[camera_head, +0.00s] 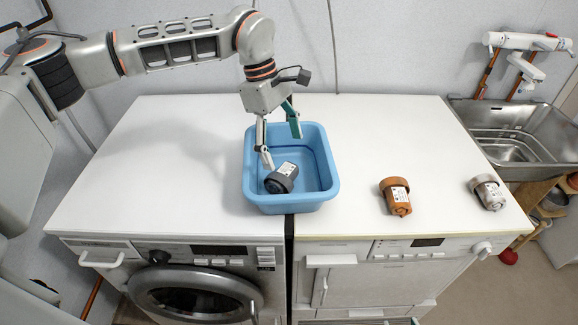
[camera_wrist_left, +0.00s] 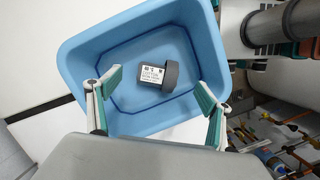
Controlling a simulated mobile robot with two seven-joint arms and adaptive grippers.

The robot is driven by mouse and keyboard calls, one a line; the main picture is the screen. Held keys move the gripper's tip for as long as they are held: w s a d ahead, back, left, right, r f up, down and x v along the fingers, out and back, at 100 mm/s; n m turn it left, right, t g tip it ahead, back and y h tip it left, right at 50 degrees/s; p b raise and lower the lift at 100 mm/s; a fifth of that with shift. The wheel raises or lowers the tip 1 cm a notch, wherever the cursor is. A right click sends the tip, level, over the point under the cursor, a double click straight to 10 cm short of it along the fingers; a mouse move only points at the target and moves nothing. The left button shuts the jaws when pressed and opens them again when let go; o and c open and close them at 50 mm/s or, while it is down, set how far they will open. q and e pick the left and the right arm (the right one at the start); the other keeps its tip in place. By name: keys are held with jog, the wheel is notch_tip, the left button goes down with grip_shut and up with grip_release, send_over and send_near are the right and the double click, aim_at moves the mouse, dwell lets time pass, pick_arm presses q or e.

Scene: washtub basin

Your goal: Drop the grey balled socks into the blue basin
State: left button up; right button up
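The blue basin (camera_head: 315,200) stands on the white top, across the seam between the two machines. A dark grey rounded piece with a white printed label (camera_head: 279,182) is in the basin near its front left; no ball of cloth is recognisable. It also shows in the left wrist view (camera_wrist_left: 158,75), inside the basin walls. My left gripper (camera_head: 282,147) points down over the basin with its fingers spread apart. One fingertip looks close to the grey piece in the head view. In the left wrist view both fingers are apart and hold nothing. My right gripper is not in view.
A brown-orange labelled piece (camera_head: 396,196) and a light grey and beige labelled piece (camera_head: 487,192) stand on the white top right of the basin. A metal sink (camera_head: 515,140) with a tap is at the far right. The top left of the basin is clear.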

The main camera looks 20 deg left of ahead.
pick_arm(q)
jog(key=shift+r, duration=0.1)
jog(key=v, duration=1.1)
jog(key=shift+r, duration=0.4)
jog(key=shift+a, duration=0.1)
